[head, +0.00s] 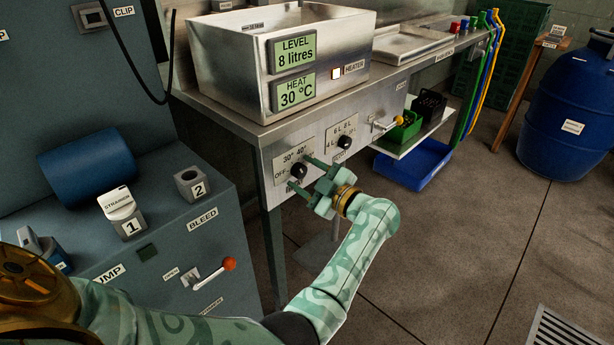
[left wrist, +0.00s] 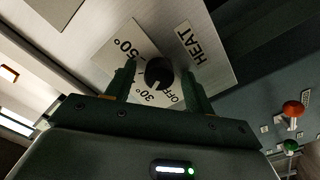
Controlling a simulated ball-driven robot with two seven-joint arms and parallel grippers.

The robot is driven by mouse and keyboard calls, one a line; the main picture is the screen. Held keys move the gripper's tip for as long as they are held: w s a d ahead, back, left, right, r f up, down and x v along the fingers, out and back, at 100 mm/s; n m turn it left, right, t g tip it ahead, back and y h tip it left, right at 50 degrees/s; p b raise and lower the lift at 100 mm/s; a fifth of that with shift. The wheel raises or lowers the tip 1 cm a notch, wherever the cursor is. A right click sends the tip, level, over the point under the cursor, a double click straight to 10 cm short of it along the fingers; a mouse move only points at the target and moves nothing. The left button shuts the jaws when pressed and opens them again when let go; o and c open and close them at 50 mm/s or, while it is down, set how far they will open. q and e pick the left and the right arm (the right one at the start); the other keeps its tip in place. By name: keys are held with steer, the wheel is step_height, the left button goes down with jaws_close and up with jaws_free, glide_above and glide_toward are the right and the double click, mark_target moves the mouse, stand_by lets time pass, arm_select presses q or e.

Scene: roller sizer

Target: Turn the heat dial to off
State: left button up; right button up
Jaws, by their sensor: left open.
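The heat dial (head: 299,171) is a black knob on a pale plate on the steel front panel, marked OFF, 30° and 40°. In the left wrist view, the dial (left wrist: 159,71) has a white mark pointing towards 30°. My left gripper (head: 300,173) is open, with one finger on each side of the dial. In the left wrist view its fingers flank the knob with small gaps; contact cannot be told. The heat display (head: 294,92) reads 30 °C, and the heater lamp (head: 336,73) is lit. My right gripper is not in view.
A second black dial (head: 345,142) with litre marks sits right of the heat dial, then an orange-tipped lever (head: 397,121). A steel tank (head: 225,60) stands above. A grey-blue machine (head: 180,240) with an orange-red knob lever (head: 229,264) is at left.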

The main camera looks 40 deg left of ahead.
arm_select(q)
steer(key=shift+a+r, duration=0.1)
steer(key=c, duration=1)
steer(key=shift+o, duration=0.2)
